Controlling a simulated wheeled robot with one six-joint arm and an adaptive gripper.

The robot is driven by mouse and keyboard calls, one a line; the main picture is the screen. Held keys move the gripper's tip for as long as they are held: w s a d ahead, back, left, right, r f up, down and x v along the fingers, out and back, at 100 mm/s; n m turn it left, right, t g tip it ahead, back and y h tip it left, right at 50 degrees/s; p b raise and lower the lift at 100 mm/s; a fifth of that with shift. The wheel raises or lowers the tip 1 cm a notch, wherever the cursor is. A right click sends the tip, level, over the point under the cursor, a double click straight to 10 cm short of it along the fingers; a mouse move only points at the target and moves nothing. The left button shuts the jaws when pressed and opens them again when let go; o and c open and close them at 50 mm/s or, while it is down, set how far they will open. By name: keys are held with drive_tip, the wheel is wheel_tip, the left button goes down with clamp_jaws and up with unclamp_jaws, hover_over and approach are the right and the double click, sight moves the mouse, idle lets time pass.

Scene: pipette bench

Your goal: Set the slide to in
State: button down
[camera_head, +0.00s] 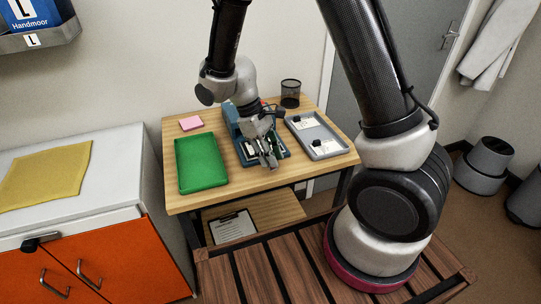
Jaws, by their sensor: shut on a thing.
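A blue bench device (232,117) stands on the wooden table, with its low blue base (283,152) reaching toward the front. My gripper (268,164) points down over the front of this base, with its fingers closed together. It is shut on a small part there, which looks like the slide. The fingers and wrist hide most of the slide, so I cannot tell how far in or out it stands.
A green tray (201,187) lies left of the device, and a pink pad (191,123) lies behind it. A grey tray (337,151) with small dark items lies to the right. A black mesh cup (290,87) stands at the back. A clipboard (233,228) lies on the lower shelf.

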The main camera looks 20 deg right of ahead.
drive_tip(key=w, duration=1.1)
drive_tip(key=shift+w+r, duration=0.1)
drive_tip(key=shift+w, duration=0.15)
drive_tip(key=c, duration=1.3)
unclamp_jaws()
drive_tip(key=shift+o, duration=0.2)
drive_tip(key=v, duration=1.2)
